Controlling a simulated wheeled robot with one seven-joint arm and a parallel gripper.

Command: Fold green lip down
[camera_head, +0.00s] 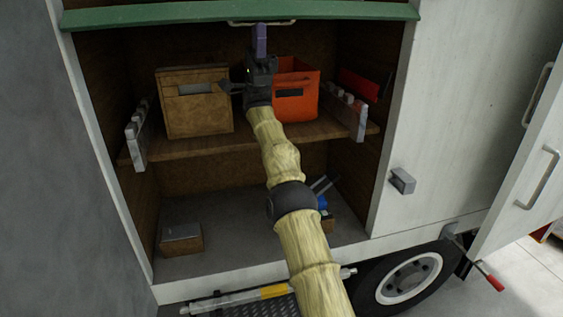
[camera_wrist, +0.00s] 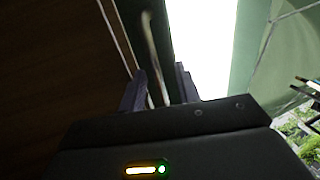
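The green lip (camera_head: 180,14) runs across the top of the truck's open compartment in the head view. A thin pale handle (camera_head: 282,22) shows at its lower edge. My gripper (camera_head: 259,30) points up at this handle, near the middle of the lip. In the wrist view my gripper (camera_wrist: 160,88) has its two dark fingers apart, and the pale handle bar (camera_wrist: 152,50) reaches down between them. I see no firm contact of the fingers with the bar. The fingertips partly hide the handle in the head view.
Behind my arm, a wooden shelf (camera_head: 200,146) carries a brown box (camera_head: 185,115) and an orange crate (camera_head: 305,104). White compartment walls stand on both sides. An open white door (camera_head: 525,190) with a handle is at the right, above a wheel (camera_head: 405,277).

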